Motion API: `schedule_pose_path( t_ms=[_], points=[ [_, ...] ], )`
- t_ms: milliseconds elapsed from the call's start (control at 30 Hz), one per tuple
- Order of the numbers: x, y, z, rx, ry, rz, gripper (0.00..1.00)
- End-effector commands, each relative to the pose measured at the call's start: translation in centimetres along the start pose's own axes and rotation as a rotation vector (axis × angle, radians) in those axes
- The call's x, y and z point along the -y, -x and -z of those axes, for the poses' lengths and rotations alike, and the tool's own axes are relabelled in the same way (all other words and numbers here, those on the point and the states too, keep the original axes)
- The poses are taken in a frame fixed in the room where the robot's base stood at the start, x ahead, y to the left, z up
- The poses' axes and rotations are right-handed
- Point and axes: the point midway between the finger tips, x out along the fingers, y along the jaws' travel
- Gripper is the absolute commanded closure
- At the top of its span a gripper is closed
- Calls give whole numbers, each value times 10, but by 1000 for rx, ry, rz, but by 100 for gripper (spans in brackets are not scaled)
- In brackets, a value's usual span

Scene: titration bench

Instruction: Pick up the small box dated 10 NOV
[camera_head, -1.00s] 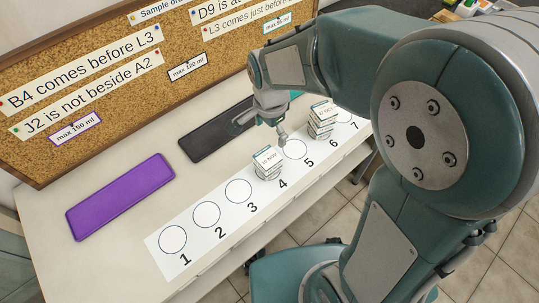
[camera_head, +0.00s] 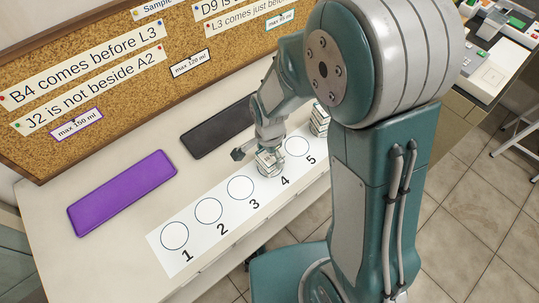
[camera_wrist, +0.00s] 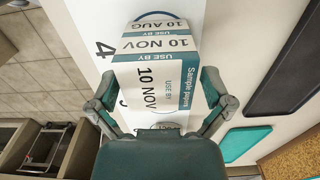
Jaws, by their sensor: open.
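The small box dated 10 NOV (camera_wrist: 160,75) is white with teal bands and fills the middle of the wrist view. It tops a small stack (camera_head: 268,168) at spot 4 of the numbered strip. A box marked 10 AUG (camera_wrist: 155,24) shows just beyond its top edge, apparently lower in the stack. My gripper (camera_wrist: 160,90) is open, with one finger on each side of the 10 NOV box and visible space at both sides. In the head view my gripper (camera_head: 264,150) is right at the stack and hides part of it.
Another stack of boxes (camera_head: 319,120) stands beyond spot 5, partly behind my arm. The numbered strip (camera_head: 200,232) has empty circles 1, 2, 3 and 5. A purple tray (camera_head: 122,192) and a black tray (camera_head: 215,130) lie behind it, before the corkboard (camera_head: 130,85).

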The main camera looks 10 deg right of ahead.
Motion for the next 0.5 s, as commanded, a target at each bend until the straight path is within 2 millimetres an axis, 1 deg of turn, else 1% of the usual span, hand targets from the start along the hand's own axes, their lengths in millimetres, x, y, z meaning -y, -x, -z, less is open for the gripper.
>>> schedule_pose_path(
  t_ms=[167, 267, 300, 333, 500],
  points=[
    [0, 0, 0, 0, 0, 1, 0],
    [-1, 0, 1, 1, 0, 1, 40],
    [-1, 0, 1, 1, 0, 1, 58],
    [-1, 0, 1, 1, 0, 1, 65],
    [0, 0, 0, 0, 0, 0, 66]
  ],
)
